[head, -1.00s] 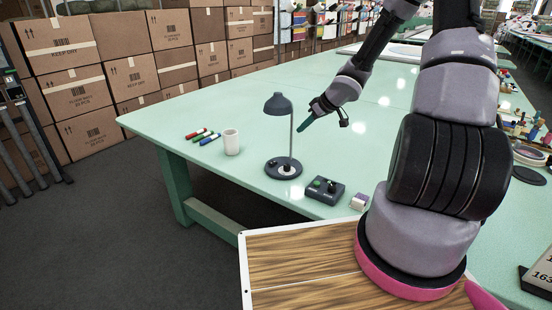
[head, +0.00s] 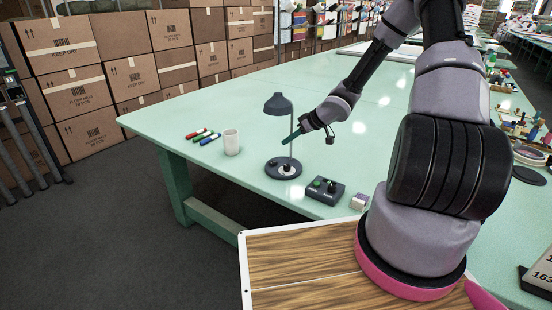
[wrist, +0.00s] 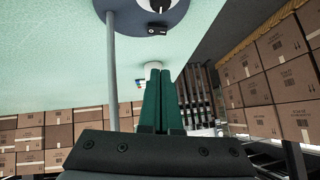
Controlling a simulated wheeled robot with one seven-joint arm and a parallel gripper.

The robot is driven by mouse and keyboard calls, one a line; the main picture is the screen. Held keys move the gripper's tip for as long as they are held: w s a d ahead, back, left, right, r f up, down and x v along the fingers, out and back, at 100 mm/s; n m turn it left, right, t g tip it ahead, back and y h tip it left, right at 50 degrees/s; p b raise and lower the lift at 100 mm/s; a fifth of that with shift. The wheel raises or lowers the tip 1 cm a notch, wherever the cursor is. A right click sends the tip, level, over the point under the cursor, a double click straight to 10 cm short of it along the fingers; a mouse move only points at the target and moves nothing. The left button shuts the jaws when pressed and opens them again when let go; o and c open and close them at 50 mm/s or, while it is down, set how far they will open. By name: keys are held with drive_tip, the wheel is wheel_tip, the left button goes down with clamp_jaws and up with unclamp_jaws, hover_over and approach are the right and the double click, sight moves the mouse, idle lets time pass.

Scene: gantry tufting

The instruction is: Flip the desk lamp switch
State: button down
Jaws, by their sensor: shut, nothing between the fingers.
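The dark grey desk lamp (head: 278,104) stands upright on the green table, with a thin pole and a round base (head: 271,172). A pale bright patch shows on the base. In the wrist view the base (wrist: 175,18) is at the top edge, with a small dark rocker switch (wrist: 157,31) near its rim. The lamp pole (wrist: 112,75) runs left of my fingers. My gripper (head: 286,142) is beside the pole, below the shade and above the base. In the wrist view its green fingers (wrist: 158,72) are together and empty, apart from the switch. Which way the switch is tipped is unclear.
A control box (head: 325,190) with a green button and a small purple-white box (head: 360,201) stand right of the lamp. A white cup (head: 231,142) and several markers (head: 203,136) lie to its left. Cardboard boxes (head: 80,90) are stacked beyond the table.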

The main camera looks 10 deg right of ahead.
hover_over(272, 163)
drive_tip(key=d, duration=0.2)
drive_tip(key=f, duration=0.4)
drive_tip(key=shift+s+d+f, duration=0.1)
drive_tip(key=shift+s, duration=0.2)
drive_tip(key=f, duration=0.3)
drive_tip(key=shift+s+a+f, duration=0.1)
drive_tip(key=shift+a+f, duration=0.1)
drive_tip(key=shift+a, duration=0.15)
drive_tip(key=shift+f, duration=0.4)
drive_tip(key=shift+a, duration=0.1)
drive_tip(key=shift+s+a+f, duration=0.2)
drive_tip(key=shift+s+f, duration=0.05)
drive_tip(key=shift+f, duration=0.05)
drive_tip(key=shift+s+f+n+t+h, duration=0.15)
drive_tip(key=shift+s+n+t+h, duration=0.05)
drive_tip(key=shift+n+t+h, duration=0.25)
drive_tip(key=shift+d, duration=0.1)
drive_tip(key=shift+f, duration=0.1)
